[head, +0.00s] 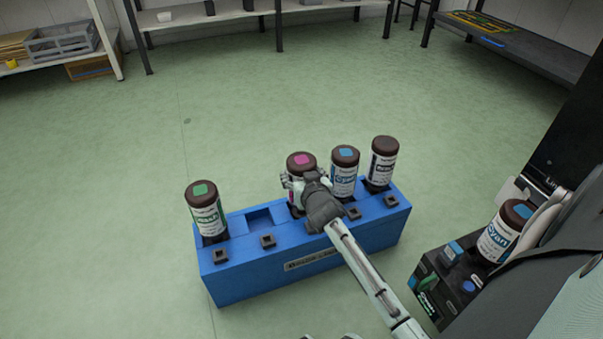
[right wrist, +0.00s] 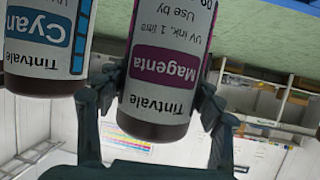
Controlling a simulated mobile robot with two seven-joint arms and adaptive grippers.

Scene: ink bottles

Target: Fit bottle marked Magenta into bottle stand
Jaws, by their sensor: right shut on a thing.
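The Magenta bottle (head: 301,161), with a dark cap and a magenta patch on top, stands upright at the third position from the left of the blue bottle stand (head: 245,286). Its cap is about level with its neighbours' caps; its base is mostly hidden, so I cannot tell if it is fully seated. My right gripper (head: 304,187) is shut around its upper part. In the right wrist view, the Magenta label (right wrist: 165,65) shows upside down between the fingers.
A green-marked bottle (head: 205,209), a Cyan bottle (head: 344,172) and a black-labelled bottle (head: 382,161) also stand in the stand. The second slot (head: 260,220) is empty. Another Cyan bottle (head: 505,231) sits in a dark unit (head: 446,286) at right. Open floor lies behind.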

